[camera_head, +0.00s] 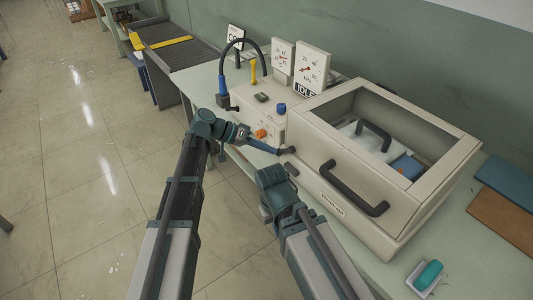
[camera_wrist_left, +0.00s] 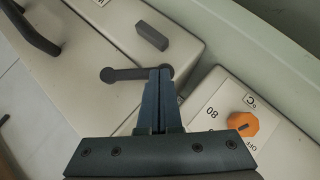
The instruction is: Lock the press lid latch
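The press (camera_head: 345,200) is a cream box with a windowed lid (camera_head: 420,126) that is down. Its latch is a dark lever with round ends (camera_wrist_left: 124,74); in the head view the latch (camera_head: 288,150) shows small at the press's left end. A dark block (camera_wrist_left: 152,35) sits beside the lever on the neighbouring cream part. My left gripper (camera_wrist_left: 159,72) has its fingers together, tips over or against the lever's right end; contact is unclear. It also shows in the head view (camera_head: 275,151). My right gripper (camera_head: 272,180) is below the latch, its fingers not clearly visible.
The control box (camera_head: 258,112) with an orange knob (camera_wrist_left: 243,123) and gauges (camera_head: 311,65) stands left of the press. The lid handle (camera_head: 352,190) juts out in front. A teal eraser-like block (camera_head: 428,275) and flat boards (camera_head: 503,216) lie right on the bench.

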